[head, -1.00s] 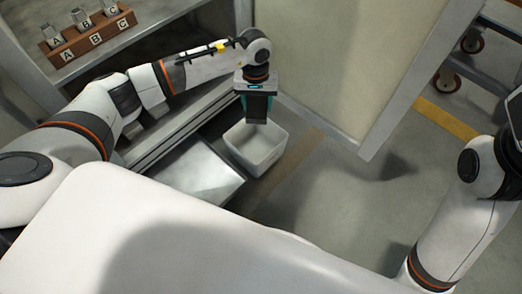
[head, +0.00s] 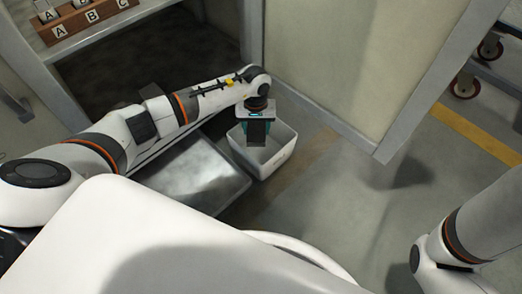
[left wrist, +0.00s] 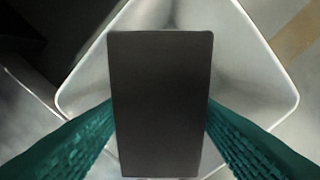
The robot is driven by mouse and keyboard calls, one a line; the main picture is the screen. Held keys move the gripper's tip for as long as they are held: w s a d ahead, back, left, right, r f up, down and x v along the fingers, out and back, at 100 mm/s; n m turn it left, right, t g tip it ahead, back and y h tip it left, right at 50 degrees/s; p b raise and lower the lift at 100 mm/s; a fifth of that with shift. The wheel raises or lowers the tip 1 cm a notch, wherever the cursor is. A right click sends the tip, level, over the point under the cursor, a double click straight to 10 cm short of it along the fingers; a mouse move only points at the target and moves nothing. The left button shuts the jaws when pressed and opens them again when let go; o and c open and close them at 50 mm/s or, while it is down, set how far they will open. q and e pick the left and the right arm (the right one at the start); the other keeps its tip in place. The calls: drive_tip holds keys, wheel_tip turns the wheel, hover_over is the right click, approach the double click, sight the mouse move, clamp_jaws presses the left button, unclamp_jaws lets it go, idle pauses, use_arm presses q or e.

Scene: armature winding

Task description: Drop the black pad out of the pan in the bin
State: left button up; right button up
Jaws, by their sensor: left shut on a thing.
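The black pad (head: 256,132) hangs from my left gripper (head: 257,119) over the white bin (head: 279,158). In the left wrist view the pad (left wrist: 160,105) is a dark flat rectangle between the two teal ribbed fingers. My left gripper is shut on it. The bin's white rim (left wrist: 283,80) surrounds the pad in that view, and the pad hides much of the bin's inside. Whether the pad's lower end is below the rim I cannot tell. My right arm shows at the lower right of the head view, but its gripper is out of view. I cannot identify a pan for certain.
A grey flat metal surface (head: 190,178) lies left of the bin. A wooden rack (head: 88,20) with lettered slots stands on the shelf at the upper left. A cream panel (head: 345,65) stands behind the bin. Floor to the right is open, with a wheeled cart beyond.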

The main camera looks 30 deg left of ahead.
use_arm(q)
drive_tip(key=shift+f, duration=0.3)
drive_tip(key=o, duration=1.1)
drive_tip(key=shift+c, duration=0.2)
drive_tip(key=shift+r, duration=0.15)
